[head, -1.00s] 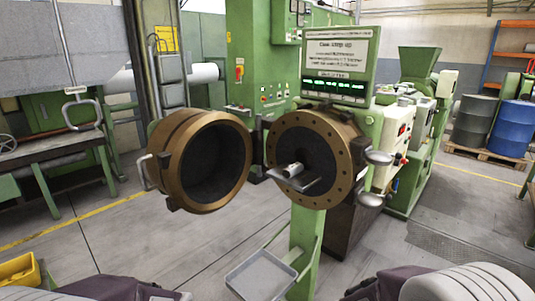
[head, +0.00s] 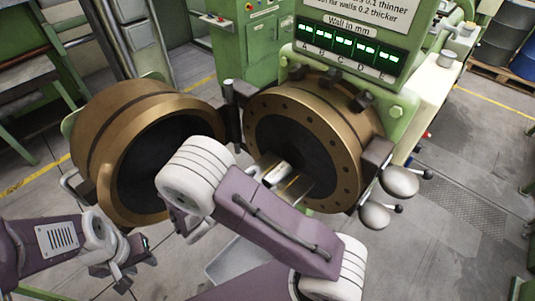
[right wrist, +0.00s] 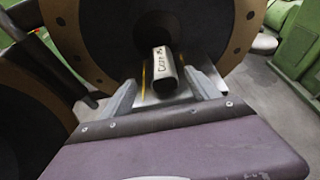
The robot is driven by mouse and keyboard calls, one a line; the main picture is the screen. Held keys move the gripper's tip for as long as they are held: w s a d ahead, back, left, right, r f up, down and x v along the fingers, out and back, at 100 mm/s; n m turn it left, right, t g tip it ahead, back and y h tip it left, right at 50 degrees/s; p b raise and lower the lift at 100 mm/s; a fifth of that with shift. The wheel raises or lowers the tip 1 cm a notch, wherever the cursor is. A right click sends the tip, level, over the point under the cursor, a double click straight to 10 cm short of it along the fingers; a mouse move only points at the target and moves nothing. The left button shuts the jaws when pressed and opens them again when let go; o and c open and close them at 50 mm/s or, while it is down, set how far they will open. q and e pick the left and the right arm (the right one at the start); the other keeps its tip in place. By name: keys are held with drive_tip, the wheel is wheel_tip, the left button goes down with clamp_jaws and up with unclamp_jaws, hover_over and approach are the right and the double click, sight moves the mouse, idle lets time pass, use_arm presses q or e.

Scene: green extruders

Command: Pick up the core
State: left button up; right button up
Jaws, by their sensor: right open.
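The core (right wrist: 164,75) is a short, pale metal tube with dark lettering on top. In the right wrist view it lies on a metal support plate in front of the dark round opening of the machine. My right gripper (right wrist: 163,92) is open, with one finger on each side of the core and gaps showing. In the head view the core (head: 278,174) shows just beyond my right arm, which hides most of the right gripper. My left gripper (head: 127,264) is low at the left, away from the core; its jaw opening is unclear.
The round bronze door (head: 110,125) stands swung open left of the bronze flange (head: 345,125). Ball-ended handles (head: 400,182) stick out at the flange's right. A display panel (head: 350,50) with green readouts is above. A grey tray (head: 235,262) is below, partly hidden by my arm.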

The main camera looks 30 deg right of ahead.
sight(273, 176)
drive_tip(key=shift+w+d+f+p, duration=0.1)
drive_tip(key=shift+d+p, duration=0.25)
drive_tip(key=shift+d, duration=0.2)
drive_tip(key=shift+w+d+f+p, duration=0.1)
drive_tip(key=shift+d+p, duration=0.25)
drive_tip(key=shift+d, duration=0.15)
drive_tip(key=shift+d+f, duration=0.3)
drive_tip(key=shift+d, duration=0.1)
drive_tip(key=p+x, duration=0.3)
drive_tip(key=shift+w+d+r, duration=0.1)
drive_tip(key=shift+d+r, duration=0.05)
drive_tip(key=shift+r, duration=0.2)
drive_tip(key=shift+w+d+f+p, duration=0.2)
drive_tip(key=shift+w+d+f, duration=0.15)
drive_tip(key=shift+d, duration=0.15)
drive_tip(key=shift+w+d+f+p, duration=0.15)
drive_tip(key=shift+w+d+f, duration=0.05)
drive_tip(key=shift+d+f, duration=0.2)
drive_tip(key=shift+d, duration=0.15)
drive_tip(key=shift+s, duration=0.1)
drive_tip(key=shift+c, duration=1)
clamp_jaws()
